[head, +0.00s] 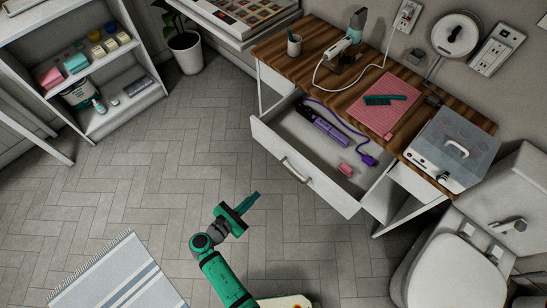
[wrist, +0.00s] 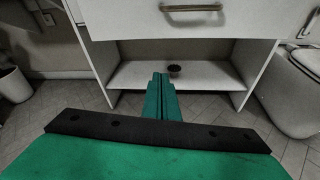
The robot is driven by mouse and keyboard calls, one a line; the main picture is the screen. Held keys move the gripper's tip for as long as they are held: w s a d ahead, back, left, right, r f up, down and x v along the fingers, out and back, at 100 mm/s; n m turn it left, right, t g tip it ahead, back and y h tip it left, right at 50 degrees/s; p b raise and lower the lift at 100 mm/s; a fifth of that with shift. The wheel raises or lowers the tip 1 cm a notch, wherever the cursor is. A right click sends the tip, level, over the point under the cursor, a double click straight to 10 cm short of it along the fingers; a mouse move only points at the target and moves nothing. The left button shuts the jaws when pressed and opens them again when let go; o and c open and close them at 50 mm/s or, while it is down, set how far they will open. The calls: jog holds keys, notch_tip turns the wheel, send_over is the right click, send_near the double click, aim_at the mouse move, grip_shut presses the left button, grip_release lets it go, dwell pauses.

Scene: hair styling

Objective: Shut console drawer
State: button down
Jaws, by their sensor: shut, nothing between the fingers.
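The console drawer (head: 308,178) is pulled far out from under the wooden console top (head: 345,70). Its white front carries a metal handle (head: 296,170), which also shows at the top of the wrist view (wrist: 191,8). A purple styling tool with a cord (head: 328,132) and a small pink item (head: 346,169) lie inside the drawer. My green gripper (head: 252,200) is shut and empty. It is in front of the drawer, apart from it, and in the wrist view its fingers (wrist: 161,98) point below the drawer front.
A toilet (head: 458,275) stands to the right of the console. A white shelf unit (head: 125,100) and a potted plant (head: 185,50) are at the left. A striped rug (head: 118,275) lies on the floor. The tiled floor before the drawer is clear.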

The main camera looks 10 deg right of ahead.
jog(key=w+a+r+n+h, duration=0.1)
jog(key=w+a+r+h, duration=0.2)
jog(key=r, duration=0.4)
send_near(280, 152)
jog(key=shift+t, duration=0.4)
jog(key=x, duration=0.6)
jog(key=shift+d+f, duration=0.35)
jog(key=shift+w, duration=0.1)
